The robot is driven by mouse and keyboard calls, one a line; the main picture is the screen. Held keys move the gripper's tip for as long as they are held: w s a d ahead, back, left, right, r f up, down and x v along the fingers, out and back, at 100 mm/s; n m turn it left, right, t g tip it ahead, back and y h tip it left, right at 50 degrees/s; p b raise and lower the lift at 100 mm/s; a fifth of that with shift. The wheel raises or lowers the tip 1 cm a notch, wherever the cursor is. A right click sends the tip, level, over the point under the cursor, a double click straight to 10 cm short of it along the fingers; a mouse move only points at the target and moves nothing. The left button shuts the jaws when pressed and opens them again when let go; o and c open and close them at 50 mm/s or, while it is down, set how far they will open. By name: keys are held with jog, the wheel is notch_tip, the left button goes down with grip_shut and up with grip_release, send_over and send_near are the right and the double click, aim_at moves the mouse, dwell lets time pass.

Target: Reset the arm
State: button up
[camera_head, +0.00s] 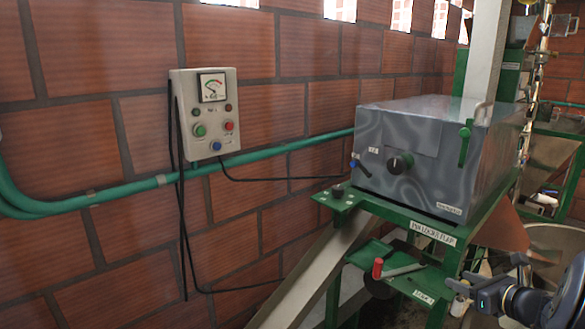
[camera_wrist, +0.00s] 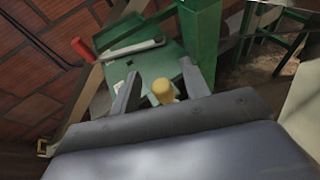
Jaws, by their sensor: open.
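My gripper (camera_head: 457,293) is at the lower right in the head view, beside the green machine frame (camera_head: 448,262). In the wrist view its two grey fingers (camera_wrist: 160,82) are spread apart. A short yellow piece (camera_wrist: 163,91) shows between them; I cannot tell whether it touches either finger. A lever with a red handle (camera_head: 377,268) sits on a green plate left of my gripper. The same red handle (camera_wrist: 82,48) shows at the upper left in the wrist view, beyond the fingers and apart from them.
A grey metal machine box (camera_head: 420,150) with knobs stands on the green frame. A control box (camera_head: 205,112) with a gauge and buttons hangs on the brick wall. A green pipe (camera_head: 120,195) runs along the wall. A sloping chute (camera_head: 320,275) lies left of the lever.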

jog(key=shift+f, duration=0.1)
jog(key=shift+f+b, duration=0.4)
jog(key=shift+b, duration=0.05)
jog(key=shift+s+d+f, duration=0.1)
jog(key=shift+s, duration=0.1)
jog(key=v, duration=1.1)
jog(key=x, duration=1.1)
jog(key=shift+w+a, duration=0.2)
jog(key=shift+w, duration=0.15)
notch_tip(320, 180, up, 5)
jog(key=p, duration=0.3)
jog(key=shift+s+d, duration=0.15)
jog(key=shift+r+p, duration=1.25)
jog(key=shift+r, duration=0.1)
